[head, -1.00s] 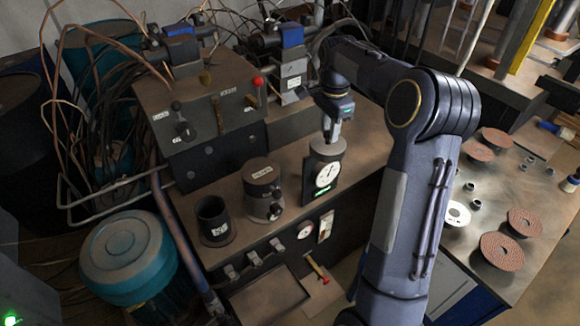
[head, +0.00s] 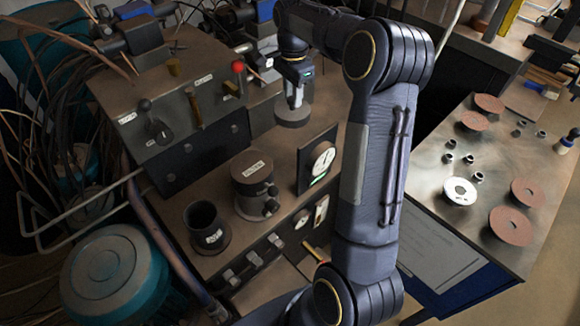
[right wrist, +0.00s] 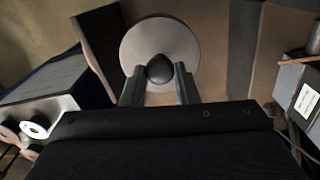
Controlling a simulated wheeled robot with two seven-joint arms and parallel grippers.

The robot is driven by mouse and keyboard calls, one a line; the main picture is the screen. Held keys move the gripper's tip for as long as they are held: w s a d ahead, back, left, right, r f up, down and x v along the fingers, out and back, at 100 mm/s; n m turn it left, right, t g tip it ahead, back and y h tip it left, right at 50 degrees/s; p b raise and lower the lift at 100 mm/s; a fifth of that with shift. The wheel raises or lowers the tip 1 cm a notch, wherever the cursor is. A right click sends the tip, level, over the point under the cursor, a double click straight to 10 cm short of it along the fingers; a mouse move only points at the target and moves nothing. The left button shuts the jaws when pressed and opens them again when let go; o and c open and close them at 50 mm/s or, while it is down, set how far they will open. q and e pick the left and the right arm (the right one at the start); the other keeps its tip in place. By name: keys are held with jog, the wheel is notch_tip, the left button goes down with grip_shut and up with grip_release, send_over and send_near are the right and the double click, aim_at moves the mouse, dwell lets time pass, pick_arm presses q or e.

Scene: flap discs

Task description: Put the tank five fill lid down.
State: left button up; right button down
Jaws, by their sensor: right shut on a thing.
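The fill lid is a round grey disc (head: 293,116) with a dark knob; it also shows large in the right wrist view (right wrist: 160,35). My right gripper (head: 295,100) is above it. In the right wrist view, the two fingers (right wrist: 159,72) are shut on the knob from both sides. In the head view the lid is behind the gauge panel (head: 318,163), over the brown bench top. I cannot tell whether its underside touches the bench. My left gripper is not in view. No tank number is readable.
A labelled grey canister (head: 252,192) and an open black cup (head: 206,226) stand at the bench front. A control box (head: 165,105) with levers stands left of the lid. Red discs (head: 511,224) lie on the right table. Some bare bench surrounds the canister.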

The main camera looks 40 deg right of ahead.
jog(key=shift+s+f, duration=0.15)
jog(key=shift+f, duration=0.3)
jog(key=shift+f+b, duration=3)
jog(key=shift+f, duration=7.75)
jog(key=c, duration=1.6)
grip_release()
jog(key=shift+f, duration=0.15)
jog(key=o, duration=0.5)
